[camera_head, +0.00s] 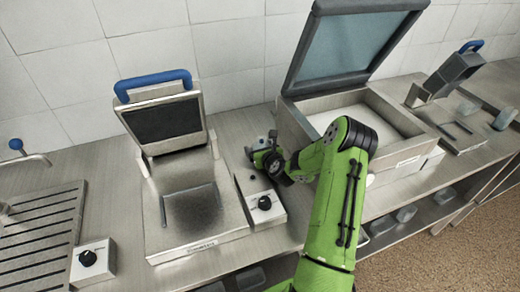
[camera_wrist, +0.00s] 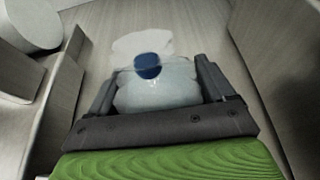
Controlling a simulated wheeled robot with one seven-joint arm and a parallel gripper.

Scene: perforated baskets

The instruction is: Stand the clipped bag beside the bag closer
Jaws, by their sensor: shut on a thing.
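The clipped bag (camera_wrist: 155,92) is pale and see-through, with a round dark blue clip (camera_wrist: 148,66) near its top. In the wrist view it sits between the two dark fingers of my gripper (camera_wrist: 156,84), which is shut on it. In the head view my gripper (camera_head: 266,158) is at the steel counter between the left press and the open chamber machine; only a small pale part of the bag (camera_head: 262,142) shows there. Whether the bag touches the counter is unclear. I cannot tell for sure which machine is the bag closer; their labels are unreadable.
A press with a blue handle (camera_head: 165,120) stands open at left, with a knob box (camera_head: 263,206) at its right. The chamber machine (camera_head: 300,128) has its lid raised. A smaller blue-handled device (camera_head: 452,75) stands far right. A slatted drain board (camera_head: 38,235) is at far left.

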